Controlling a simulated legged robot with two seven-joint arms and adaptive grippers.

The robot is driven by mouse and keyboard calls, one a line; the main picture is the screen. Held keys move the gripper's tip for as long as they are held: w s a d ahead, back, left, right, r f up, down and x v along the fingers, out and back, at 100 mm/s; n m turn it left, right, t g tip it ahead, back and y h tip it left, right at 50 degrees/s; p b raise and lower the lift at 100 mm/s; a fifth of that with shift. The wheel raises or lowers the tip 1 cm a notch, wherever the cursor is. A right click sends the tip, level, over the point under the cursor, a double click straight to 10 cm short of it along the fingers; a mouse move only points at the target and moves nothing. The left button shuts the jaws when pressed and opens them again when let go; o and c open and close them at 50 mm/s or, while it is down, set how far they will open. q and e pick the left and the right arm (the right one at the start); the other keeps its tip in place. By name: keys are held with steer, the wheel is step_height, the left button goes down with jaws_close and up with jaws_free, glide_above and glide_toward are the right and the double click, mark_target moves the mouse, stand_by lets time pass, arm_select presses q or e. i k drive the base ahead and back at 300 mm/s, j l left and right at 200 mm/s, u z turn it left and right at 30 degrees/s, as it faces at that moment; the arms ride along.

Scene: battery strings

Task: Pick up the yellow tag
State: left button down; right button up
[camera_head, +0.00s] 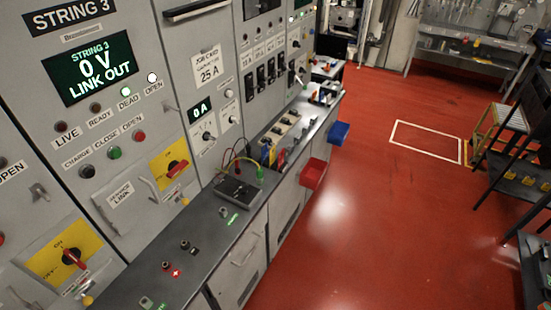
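I cannot single out a yellow tag for certain. A small yellow piece (87,300) shows at the lower left, by the panel's bottom edge. A small yellow item (266,157) stands among coloured items on the grey counter (215,245). Several small yellow items (528,181) sit on the dark shelf unit at the right. All are too small to make out in detail. Neither of my grippers is in view.
The grey panel has a STRING 3 display (93,68) reading 0 V LINK OUT and yellow-backed rotary switches (70,257). A black box with leads (238,192) sits on the counter. Red (312,173) and blue (338,132) bins hang off its front. The red floor (370,220) is open.

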mark_target(272, 156)
steer(key=i+l+u, duration=0.1)
steer(key=u, duration=1.25)
steer(key=l+u, duration=0.3)
steer(key=l, duration=0.15)
steer(key=l+u, duration=0.25)
steer(key=l, duration=0.2)
steer(key=l+u, duration=0.3)
steer(key=l, duration=0.15)
steer(key=k+l+u, duration=0.25)
steer(key=l, duration=0.2)
steer(key=l+u, duration=0.3)
steer(key=l, duration=0.15)
steer(key=k+l+u, duration=0.25)
steer(key=i+l, duration=0.05)
steer(key=l, duration=0.05)
